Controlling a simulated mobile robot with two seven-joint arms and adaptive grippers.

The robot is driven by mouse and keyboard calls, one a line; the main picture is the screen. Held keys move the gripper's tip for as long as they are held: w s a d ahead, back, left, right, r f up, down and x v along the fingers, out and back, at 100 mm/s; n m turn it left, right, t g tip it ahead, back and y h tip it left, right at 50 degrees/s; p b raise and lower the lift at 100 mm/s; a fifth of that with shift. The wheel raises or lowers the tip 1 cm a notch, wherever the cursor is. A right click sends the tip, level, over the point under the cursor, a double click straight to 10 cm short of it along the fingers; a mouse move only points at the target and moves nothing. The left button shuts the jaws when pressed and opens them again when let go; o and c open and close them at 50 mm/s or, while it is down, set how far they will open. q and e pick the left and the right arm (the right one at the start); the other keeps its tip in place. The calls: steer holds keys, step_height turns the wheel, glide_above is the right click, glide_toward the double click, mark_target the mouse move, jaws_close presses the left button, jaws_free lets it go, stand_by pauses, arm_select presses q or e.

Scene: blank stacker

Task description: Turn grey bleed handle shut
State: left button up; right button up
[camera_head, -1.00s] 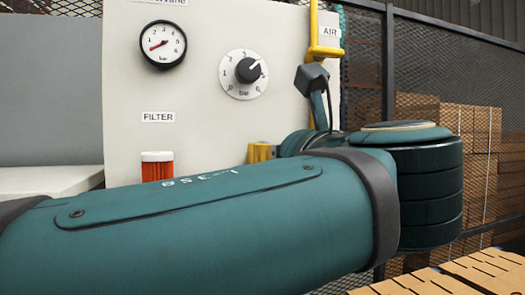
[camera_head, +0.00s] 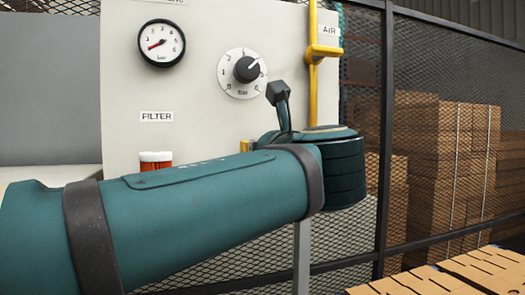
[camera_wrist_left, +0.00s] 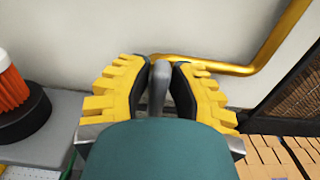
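The grey bleed handle (camera_wrist_left: 160,84) stands as a narrow grey bar in the left wrist view. My left gripper (camera_wrist_left: 161,72) has its yellow fingers and dark pads close against both sides of it, shut on it as far as I can see. In the head view the left gripper (camera_head: 246,146) shows only as a small yellow piece beside the panel, below the dial knob. My teal left arm crosses in front, and the handle is hidden there. My right gripper is in neither view.
The panel (camera_head: 200,95) carries a gauge (camera_head: 162,43), a dial knob (camera_head: 247,69) and an orange filter with a white cap (camera_head: 156,157). A yellow pipe (camera_head: 313,75) runs down at the right. A mesh fence (camera_head: 365,85) and stacked cartons (camera_head: 440,150) lie beyond.

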arm_select(q)
jaws_close()
steer(key=shift+n, duration=0.3)
steer(key=n, duration=0.1)
steer(key=n+b, duration=0.1)
steer(key=n, duration=0.1)
steer(key=shift+s+a+f+b, duration=0.1)
steer(key=shift+s+a+b, duration=0.05)
steer(key=shift+a+b, duration=0.2)
steer(key=shift+s+a+f+n+b, duration=0.2)
steer(key=shift+n+b, duration=1)
steer(key=shift+n, duration=1.15)
steer(key=shift+w+a+f+n+b, duration=0.2)
steer(key=shift+n+b, duration=0.95)
steer(key=shift+n, duration=1.25)
steer(key=shift+s+a+f+n+b, duration=0.15)
steer(key=shift+f+n+b, duration=0.15)
steer(key=shift+n+b, duration=1.5)
steer(key=shift+n+p, duration=0.5)
steer(key=shift+n, duration=0.25)
